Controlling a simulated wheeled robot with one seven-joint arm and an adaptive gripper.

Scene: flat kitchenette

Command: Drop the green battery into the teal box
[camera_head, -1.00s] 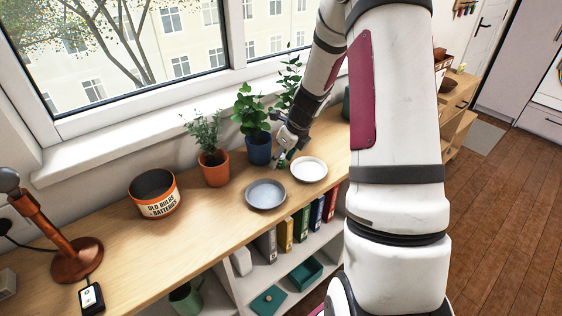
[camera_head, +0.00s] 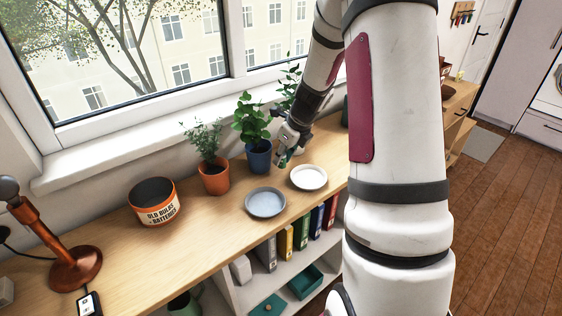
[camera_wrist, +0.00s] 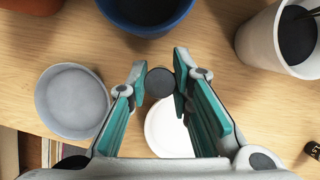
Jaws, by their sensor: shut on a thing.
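My gripper (camera_head: 287,148) is over the counter beside the blue plant pot and the white plate. In the wrist view its teal-padded fingers (camera_wrist: 159,78) are closed around the green battery (camera_wrist: 160,84), seen there end-on as a dark disc. A little green shows below the fingers in the head view; most of the battery is hidden. The open teal box (camera_head: 305,281) stands on the shelf below the counter, with a teal lid (camera_head: 268,306) lying to its left.
A grey plate (camera_head: 265,202) and a white plate (camera_head: 309,178) lie on the counter. Potted plants and an "old bulbs + batteries" tin (camera_head: 154,202) stand along it, with a lamp (camera_head: 76,270) at left. Binders (camera_head: 286,242) stand on the shelf. Another battery (camera_wrist: 314,151) shows at the wrist view's right edge.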

